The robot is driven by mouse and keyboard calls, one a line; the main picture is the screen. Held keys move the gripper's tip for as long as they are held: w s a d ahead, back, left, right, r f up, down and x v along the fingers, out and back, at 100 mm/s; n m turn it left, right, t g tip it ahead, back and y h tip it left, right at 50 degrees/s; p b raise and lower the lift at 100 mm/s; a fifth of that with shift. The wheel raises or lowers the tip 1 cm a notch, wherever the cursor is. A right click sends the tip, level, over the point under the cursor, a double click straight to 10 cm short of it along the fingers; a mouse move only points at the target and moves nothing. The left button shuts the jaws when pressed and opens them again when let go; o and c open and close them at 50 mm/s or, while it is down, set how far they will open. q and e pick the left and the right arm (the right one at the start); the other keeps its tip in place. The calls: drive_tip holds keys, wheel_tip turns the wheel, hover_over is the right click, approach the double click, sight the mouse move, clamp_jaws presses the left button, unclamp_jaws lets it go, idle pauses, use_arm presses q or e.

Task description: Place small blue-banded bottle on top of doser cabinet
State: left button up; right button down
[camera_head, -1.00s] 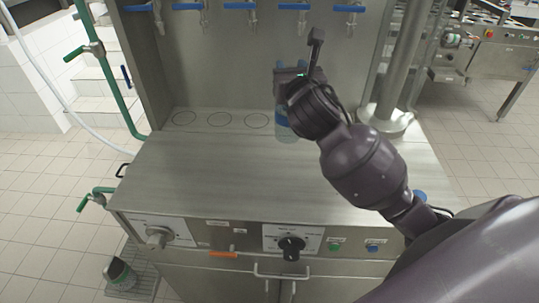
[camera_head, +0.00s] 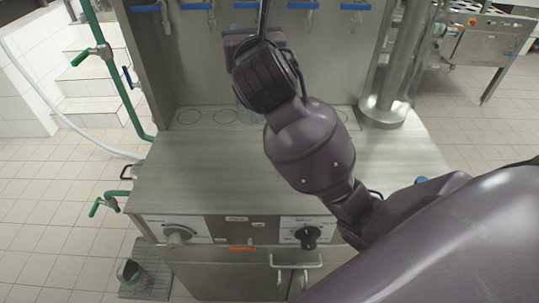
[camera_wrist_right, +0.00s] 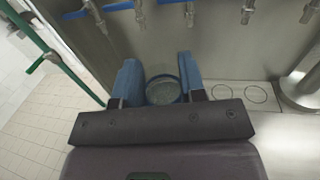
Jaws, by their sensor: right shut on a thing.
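The small blue-banded bottle (camera_wrist_right: 163,91) shows in the right wrist view as a blue ring with a clear, pale inside. It sits between the two blue fingers of my right gripper (camera_wrist_right: 162,82), which is shut on it. In the head view, the right gripper (camera_head: 248,40) is over the back of the steel doser cabinet (camera_head: 200,170). There only a pale lower part of the bottle (camera_head: 246,113) shows, near the marked circles; my wrist hides the rest. I cannot tell whether the bottle touches the cabinet top. My left gripper is not in view.
Several blue-handled taps (camera_head: 209,12) line the back panel above the bottle. A steel column (camera_head: 388,85) stands at the back right. The cabinet top's front left is clear. A dark and green container (camera_head: 133,273) stands on the floor at left.

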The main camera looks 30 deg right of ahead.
wheel_tip(320, 180, down, 14)
drive_tip(key=shift+s+d+f+b, duration=0.1)
drive_tip(key=shift+d+f+b, duration=0.05)
drive_tip(key=shift+b, duration=0.95)
drive_tip(key=shift+f+b, duration=0.5)
drive_tip(key=shift+f, duration=1.9)
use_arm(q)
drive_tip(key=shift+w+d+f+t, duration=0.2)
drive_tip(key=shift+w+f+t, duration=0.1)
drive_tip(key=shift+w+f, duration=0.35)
use_arm(e)
drive_tip(key=shift+f, duration=0.5)
drive_tip(key=c, duration=0.7)
unclamp_jaws()
use_arm(q)
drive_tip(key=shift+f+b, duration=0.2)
drive_tip(key=shift+b, duration=0.2)
use_arm(e)
drive_tip(key=v, duration=1.2)
